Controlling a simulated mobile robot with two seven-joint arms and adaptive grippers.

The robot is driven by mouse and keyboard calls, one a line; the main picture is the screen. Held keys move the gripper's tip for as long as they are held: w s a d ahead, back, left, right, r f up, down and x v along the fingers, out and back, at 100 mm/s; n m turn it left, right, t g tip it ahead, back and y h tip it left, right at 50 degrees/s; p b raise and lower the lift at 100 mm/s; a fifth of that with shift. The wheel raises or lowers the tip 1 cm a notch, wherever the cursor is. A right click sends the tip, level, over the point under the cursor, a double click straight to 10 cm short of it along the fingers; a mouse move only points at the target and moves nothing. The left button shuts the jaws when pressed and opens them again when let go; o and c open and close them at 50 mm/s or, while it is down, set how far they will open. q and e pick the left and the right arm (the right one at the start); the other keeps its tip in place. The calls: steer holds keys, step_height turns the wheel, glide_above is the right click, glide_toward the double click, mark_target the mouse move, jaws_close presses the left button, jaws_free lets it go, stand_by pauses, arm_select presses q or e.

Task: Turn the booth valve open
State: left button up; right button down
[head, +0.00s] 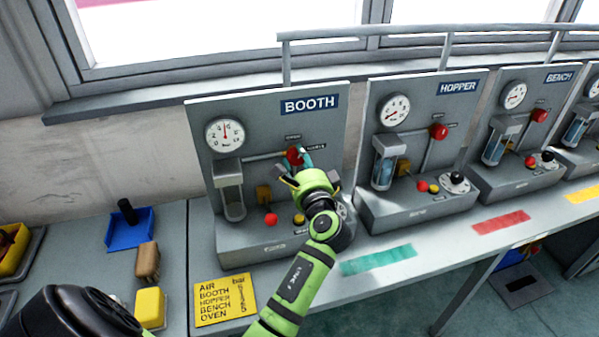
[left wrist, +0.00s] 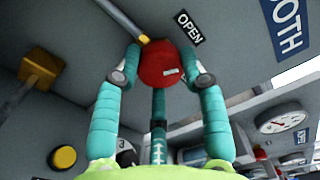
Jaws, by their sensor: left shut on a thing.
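The BOOTH panel (head: 205,120) stands upright at the left of the row. Its red valve knob (head: 293,156) is partly hidden by my gripper. My left gripper (head: 300,168) is at the knob. In the left wrist view, its teal fingers (left wrist: 160,75) stand on either side of the red knob (left wrist: 160,65) and are shut on it. The OPEN label (left wrist: 189,28) is right beside the knob, and a metal bar leads away from it to the upper left. The booth gauge (head: 225,134) has its needle pointing about straight up. My right gripper is not in view.
The HOPPER panel (head: 410,85) and BENCH panel (head: 545,95) stand to the right. A metal rail (head: 360,36) runs above them. A yellow card (head: 225,299), a blue tray (head: 118,242) and a yellow block (head: 150,307) lie at the left. A red button (head: 271,219) is below the knob.

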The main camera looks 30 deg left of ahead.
arm_select(q)
steer(key=shift+s+a+r+n+b, duration=0.1)
steer(key=shift+a+n+b, duration=0.05)
steer(key=shift+n+b, duration=2.3)
steer(key=shift+n, duration=0.25)
steer(key=o, duration=1.1)
steer(key=shift+o, duration=0.2)
steer(key=shift+s+a, duration=0.1)
steer(key=shift+a, duration=0.05)
steer(key=shift+r, duration=0.25)
step_height(320, 180, up, 9)
steer(key=shift+r, duration=0.2)
